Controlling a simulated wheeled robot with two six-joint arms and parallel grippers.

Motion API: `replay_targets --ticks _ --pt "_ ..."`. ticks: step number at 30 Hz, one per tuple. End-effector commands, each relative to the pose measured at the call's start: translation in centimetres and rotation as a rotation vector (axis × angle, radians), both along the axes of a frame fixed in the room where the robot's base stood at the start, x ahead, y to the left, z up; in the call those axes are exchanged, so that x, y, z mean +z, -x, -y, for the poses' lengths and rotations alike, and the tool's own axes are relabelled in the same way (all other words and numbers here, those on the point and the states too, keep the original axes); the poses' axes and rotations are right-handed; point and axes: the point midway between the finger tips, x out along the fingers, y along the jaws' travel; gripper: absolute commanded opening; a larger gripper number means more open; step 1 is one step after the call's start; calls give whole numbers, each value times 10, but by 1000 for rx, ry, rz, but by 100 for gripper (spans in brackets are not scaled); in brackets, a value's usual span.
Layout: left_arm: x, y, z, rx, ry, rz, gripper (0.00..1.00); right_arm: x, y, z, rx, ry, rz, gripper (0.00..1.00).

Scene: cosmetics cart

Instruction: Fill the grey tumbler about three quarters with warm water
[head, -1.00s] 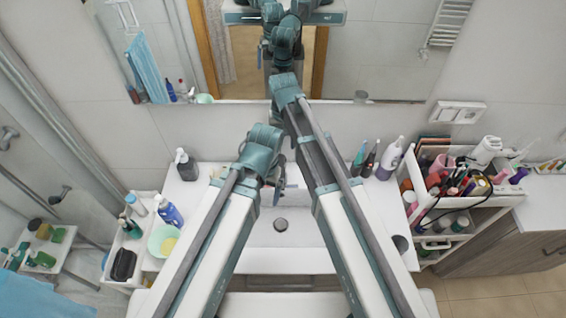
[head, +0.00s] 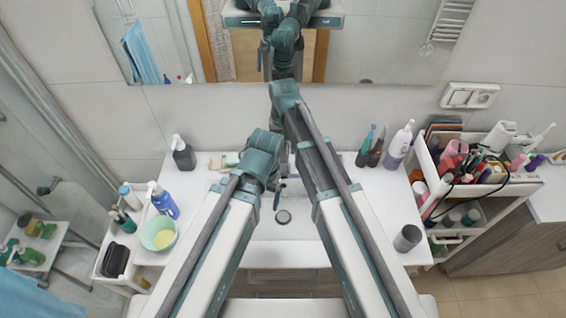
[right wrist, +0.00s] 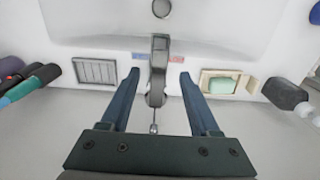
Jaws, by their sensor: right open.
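The grey tumbler (head: 408,238) stands on the white counter to the right of the basin, beside my right arm, with no gripper at it. The basin tap (right wrist: 157,75) shows in the right wrist view, with blue and red marks beside it. My right gripper (right wrist: 160,76) is open, one finger on each side of the tap and apart from it. In the head view this gripper is mostly hidden by my arm. My left gripper (head: 274,182) is over the basin near the tap, its fingers mostly hidden. The tumbler's inside cannot be made out.
The basin drain (head: 283,217) is clear. A soap dish (right wrist: 228,83) and dark dispenser (head: 183,153) are left of the tap in the head view. A crowded cart (head: 505,208) adjoins the counter.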

Motion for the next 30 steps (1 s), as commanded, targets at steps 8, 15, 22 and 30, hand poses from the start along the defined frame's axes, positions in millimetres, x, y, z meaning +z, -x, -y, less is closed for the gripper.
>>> replay_targets --ticks 8,15,22,30 --pt "-40 0 0 -3 -1 1 90 -40 0 0 0 0 0 62" --pt "-43 0 0 -5 0 1 90 -43 0 0 0 0 0 62" --pt "-43 0 0 -5 0 1 90 -43 0 0 0 0 0 50" --pt "-43 0 0 -5 0 1 90 -43 0 0 0 0 0 1"
